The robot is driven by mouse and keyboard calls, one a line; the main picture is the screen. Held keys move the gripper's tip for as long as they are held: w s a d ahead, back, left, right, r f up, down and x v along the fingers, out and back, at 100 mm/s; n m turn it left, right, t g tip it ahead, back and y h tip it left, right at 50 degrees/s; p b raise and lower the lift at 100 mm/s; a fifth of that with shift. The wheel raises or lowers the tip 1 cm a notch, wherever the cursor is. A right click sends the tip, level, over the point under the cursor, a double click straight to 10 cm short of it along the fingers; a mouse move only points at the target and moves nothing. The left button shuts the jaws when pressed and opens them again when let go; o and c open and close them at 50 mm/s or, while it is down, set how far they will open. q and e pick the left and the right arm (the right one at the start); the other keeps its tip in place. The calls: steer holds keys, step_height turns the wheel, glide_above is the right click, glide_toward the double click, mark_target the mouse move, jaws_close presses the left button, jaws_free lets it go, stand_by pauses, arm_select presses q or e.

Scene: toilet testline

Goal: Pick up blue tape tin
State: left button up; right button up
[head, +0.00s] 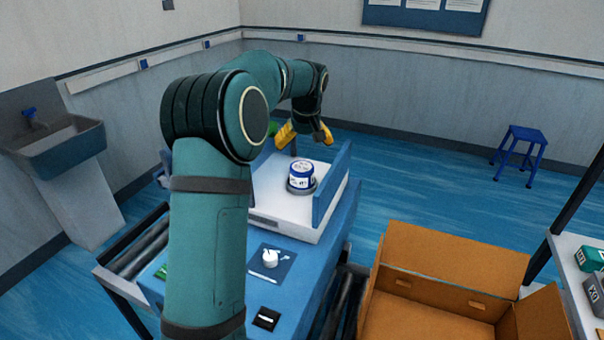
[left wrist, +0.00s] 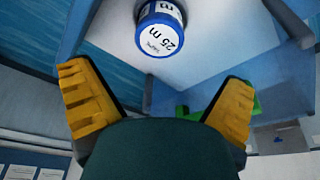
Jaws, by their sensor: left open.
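The blue tape tin (head: 302,175) is a blue and white round tin standing on a dark round base on the white top of the test machine (head: 268,205). In the left wrist view the tin (left wrist: 160,30) shows at the top middle, its label reading "25 m". My left gripper (head: 308,132) is above and behind the tin in the head view, with its yellow fingers apart. In the left wrist view the left gripper (left wrist: 160,105) is open and empty, and the tin lies beyond its fingertips, not touched. My right gripper is not in view.
Blue side panels (head: 332,184) flank the white top. A white knob (head: 270,258) sits on the machine's front. An open cardboard box (head: 440,285) stands at the right, with a shelf of small boxes (head: 590,258) beyond. A green part (left wrist: 182,110) shows near one finger.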

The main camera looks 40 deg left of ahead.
mark_target(302, 168)
arm_select(q)
steer(key=b+x, duration=0.1)
steer(key=x, duration=1.1)
steer(key=shift+s+d+f, duration=0.1)
steer(key=shift+s, duration=0.05)
steer(key=c, duration=1.2)
